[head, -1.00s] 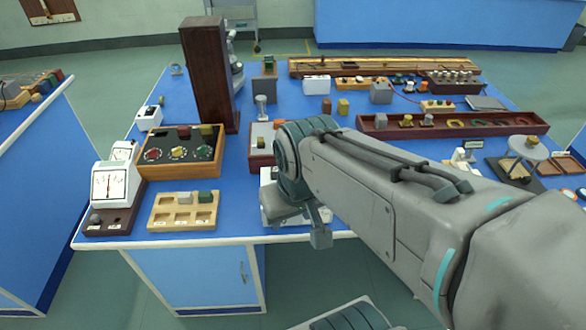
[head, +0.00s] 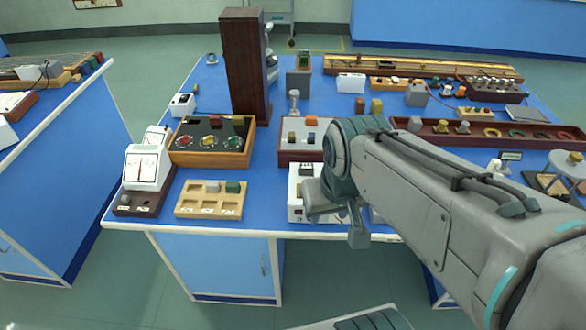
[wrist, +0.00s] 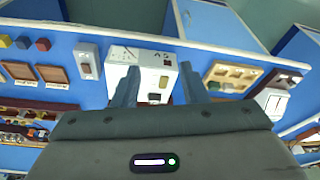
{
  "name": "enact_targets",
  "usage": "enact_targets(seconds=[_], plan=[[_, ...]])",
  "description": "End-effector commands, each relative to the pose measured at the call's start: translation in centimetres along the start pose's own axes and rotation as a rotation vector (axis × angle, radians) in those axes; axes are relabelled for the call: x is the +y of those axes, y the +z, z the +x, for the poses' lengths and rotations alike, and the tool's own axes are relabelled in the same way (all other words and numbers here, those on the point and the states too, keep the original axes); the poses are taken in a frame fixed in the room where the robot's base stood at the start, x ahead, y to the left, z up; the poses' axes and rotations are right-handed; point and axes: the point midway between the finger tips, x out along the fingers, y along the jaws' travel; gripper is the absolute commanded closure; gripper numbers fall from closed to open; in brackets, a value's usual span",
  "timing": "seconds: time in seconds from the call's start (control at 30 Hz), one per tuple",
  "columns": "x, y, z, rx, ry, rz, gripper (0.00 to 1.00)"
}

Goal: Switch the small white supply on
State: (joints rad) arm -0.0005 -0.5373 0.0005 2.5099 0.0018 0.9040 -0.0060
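A small white box (head: 294,207), which looks like the supply, stands at the front edge of the blue bench. In the head view my gripper (head: 357,232) hides its right part. In the wrist view the white box (wrist: 145,60) shows small markings and a dark reddish patch on its face, with a dark part near its lower edge. I cannot tell its switch position. My gripper (wrist: 158,72) is open and empty. Its two fingers stand apart in front of the white box, one towards each side. I cannot tell whether they touch it.
A wooden tray with blocks (head: 185,208) and a white meter (head: 146,165) stand to the left. A wooden box with coloured dials (head: 246,158) and a tall dark brown column (head: 245,70) stand behind. In the wrist view a grey device (wrist: 88,60) is beside the white box.

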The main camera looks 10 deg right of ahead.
Motion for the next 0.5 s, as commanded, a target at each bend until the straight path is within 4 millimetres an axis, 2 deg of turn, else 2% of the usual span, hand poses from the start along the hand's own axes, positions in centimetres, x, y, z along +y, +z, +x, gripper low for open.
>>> enact_targets(seconds=[0.03,0.1,0.13,0.27,0.5], plan=[[0.0,-0.2,0.0,0.000,0.003,0.003,0.75],[0.1,-0.8,0.1,0.001,0.010,0.013,0.95],[0.1,-1.2,0.2,0.001,0.014,0.019,1.00],[0.2,-3.8,0.7,0.009,0.042,0.058,1.00],[0.0,-10.1,2.8,0.040,0.082,0.154,1.00]])
